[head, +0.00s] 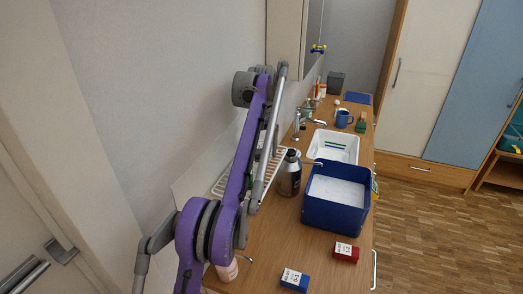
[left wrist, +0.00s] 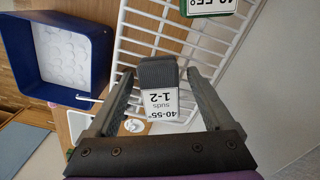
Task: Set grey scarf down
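The grey scarf (left wrist: 158,72) shows as a small dark grey, folded, block-like thing with a white label reading "40-55° suds 1-2". In the head view my purple arm hides the scarf and my left gripper. My right gripper is in neither view.
A blue bin (head: 320,214) with a white inside stands on the wooden counter (head: 262,268), by a dark bottle (head: 290,174) and white sink (head: 336,147). Red (head: 346,253) and blue (head: 294,280) labelled blocks lie in front. A green-edged labelled thing (left wrist: 212,5) is at the rack.

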